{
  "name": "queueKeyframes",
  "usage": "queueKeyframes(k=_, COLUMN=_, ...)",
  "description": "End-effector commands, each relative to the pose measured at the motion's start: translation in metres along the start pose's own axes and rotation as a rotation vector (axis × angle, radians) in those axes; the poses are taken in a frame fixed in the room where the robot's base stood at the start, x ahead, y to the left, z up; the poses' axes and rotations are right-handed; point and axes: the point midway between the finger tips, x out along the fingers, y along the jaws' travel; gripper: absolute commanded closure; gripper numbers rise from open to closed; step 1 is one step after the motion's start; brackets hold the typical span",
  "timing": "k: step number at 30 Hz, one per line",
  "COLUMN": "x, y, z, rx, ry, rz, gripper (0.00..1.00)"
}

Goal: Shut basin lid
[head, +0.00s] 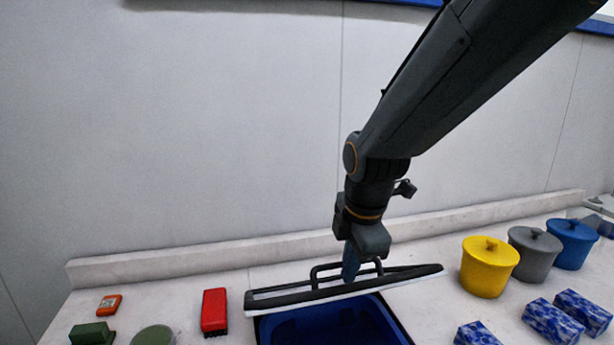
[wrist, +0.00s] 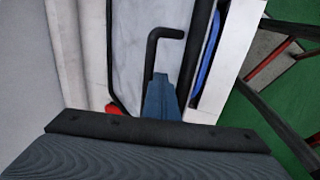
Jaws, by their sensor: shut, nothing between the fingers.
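The basin (head: 398,318) is a dark-rimmed tub with a blue inside, set in the counter at the bottom centre of the head view. Its lid (head: 290,297) has a dark frame and a pale edge. The lid is raised, seen nearly edge-on behind the opening, so the basin stands open. A black bar handle (head: 318,268) sits on the lid; it also shows in the wrist view (wrist: 151,50). My gripper (head: 350,275), with blue fingers (wrist: 160,95), is shut and empty, pointing down beside the handle. I cannot tell whether they touch.
Yellow (head: 487,268), grey (head: 534,253) and blue (head: 572,243) lidded pots stand at right, behind several blue-speckled blocks (head: 552,322). A red block (head: 214,311), an orange device (head: 109,304) and green items (head: 92,334) lie at left. A low ledge (head: 190,262) runs along the wall.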

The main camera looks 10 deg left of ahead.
Motion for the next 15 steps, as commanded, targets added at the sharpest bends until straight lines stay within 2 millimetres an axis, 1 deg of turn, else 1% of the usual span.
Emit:
queueKeyframes(k=4, x=0.002, y=-0.003, z=0.0, rx=0.0, ry=0.0, rz=0.0, gripper=1.0)
queueKeyframes(k=12, x=0.017, y=-0.027, z=0.0, rx=0.0, ry=0.0, rz=0.0, gripper=1.0)
queueKeyframes(k=15, x=0.021, y=-0.033, z=0.0, rx=0.0, ry=0.0, rz=0.001, gripper=1.0)
